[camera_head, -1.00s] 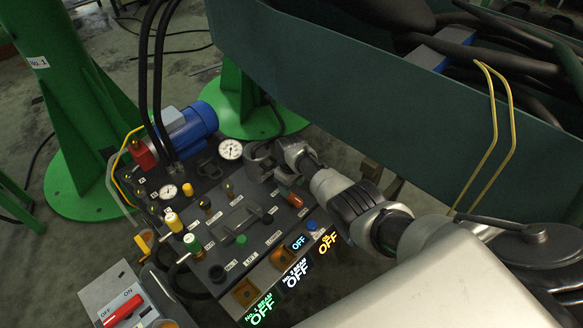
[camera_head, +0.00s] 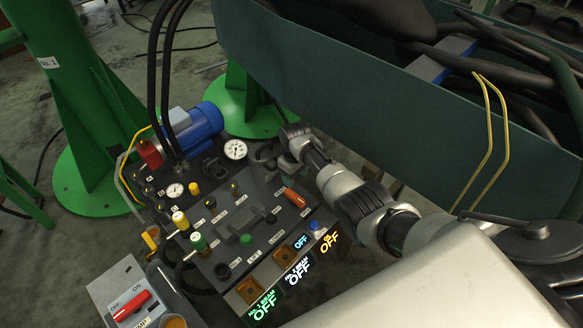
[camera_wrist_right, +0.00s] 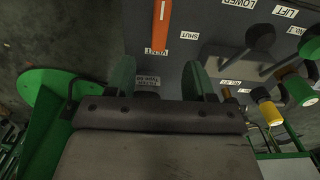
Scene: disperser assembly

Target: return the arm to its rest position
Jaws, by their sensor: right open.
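My right arm reaches in from the lower right in the head view. Its gripper (camera_head: 264,155) is over the far right edge of the black control panel (camera_head: 243,258), partly hidden by the wrist. In the right wrist view the two green-tinted fingers (camera_wrist_right: 160,78) stand apart with nothing between them. The orange-red lever (camera_head: 295,198) is just beyond the fingertips in the wrist view (camera_wrist_right: 162,25), next to the VENT label. My left gripper is not in view.
A dark green beam (camera_head: 400,110) with yellow bars runs close beside my right arm. A blue motor (camera_head: 198,128) and black hoses (camera_head: 152,70) stand behind the panel. A red-switch box (camera_head: 120,285) is at lower left. Green posts (camera_head: 75,100) stand beyond.

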